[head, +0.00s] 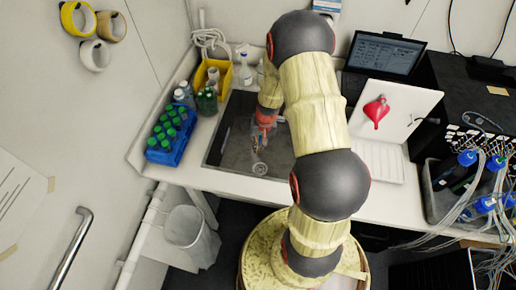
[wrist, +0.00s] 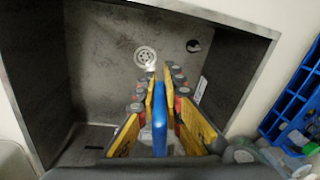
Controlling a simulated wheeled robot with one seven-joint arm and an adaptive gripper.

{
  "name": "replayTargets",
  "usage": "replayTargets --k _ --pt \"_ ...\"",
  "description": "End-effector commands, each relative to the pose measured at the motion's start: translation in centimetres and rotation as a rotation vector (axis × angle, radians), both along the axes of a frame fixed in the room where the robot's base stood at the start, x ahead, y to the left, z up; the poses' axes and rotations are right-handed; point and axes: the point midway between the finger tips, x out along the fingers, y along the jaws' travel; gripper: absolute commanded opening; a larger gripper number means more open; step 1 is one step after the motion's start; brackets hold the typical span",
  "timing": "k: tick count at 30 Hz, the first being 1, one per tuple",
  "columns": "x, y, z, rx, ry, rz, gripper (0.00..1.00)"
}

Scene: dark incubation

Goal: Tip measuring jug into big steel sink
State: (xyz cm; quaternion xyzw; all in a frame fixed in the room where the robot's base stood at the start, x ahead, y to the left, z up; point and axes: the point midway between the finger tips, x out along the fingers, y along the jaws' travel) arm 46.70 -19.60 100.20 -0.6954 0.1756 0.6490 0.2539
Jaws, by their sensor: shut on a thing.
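My gripper (head: 259,142) is low over the big steel sink (head: 228,152), pointing down into it. In the wrist view its yellow fingers (wrist: 160,85) are shut on a narrow blue part of the measuring jug (wrist: 160,128), which looks like its handle. The rest of the jug is hidden or too unclear to make out, so I cannot tell its tilt or contents. The steel sink (wrist: 105,50) fills most of the wrist view, with its round drain (wrist: 145,56) beyond the fingertips. The drain (head: 260,168) also shows in the head view.
A blue rack of green-capped bottles (head: 168,133) stands left of the sink; the rack (wrist: 290,110) shows at right in the wrist view. A yellow bin (head: 212,75) and bottles stand behind it.

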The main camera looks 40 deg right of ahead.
Motion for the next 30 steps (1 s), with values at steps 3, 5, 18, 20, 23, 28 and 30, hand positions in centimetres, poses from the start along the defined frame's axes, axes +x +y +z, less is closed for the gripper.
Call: replayTargets --k 3,5,18,20,23,28,30 --pt "0.0 -0.1 -0.5 0.010 -0.013 -0.002 0.00" --pt "-0.1 -0.1 -0.6 0.015 -0.020 -0.001 0.00" --pt "-0.2 -0.2 -1.1 0.059 -0.072 -0.002 0.00" --pt "-0.2 -0.2 -1.2 0.065 -0.079 -0.002 0.00" --pt "-0.3 -0.2 -1.4 0.077 -0.092 -0.002 0.00" --pt "-0.3 -0.3 -1.6 0.095 -0.114 -0.001 0.00" --pt "-0.3 -0.3 -1.7 0.104 -0.125 -0.001 0.00"
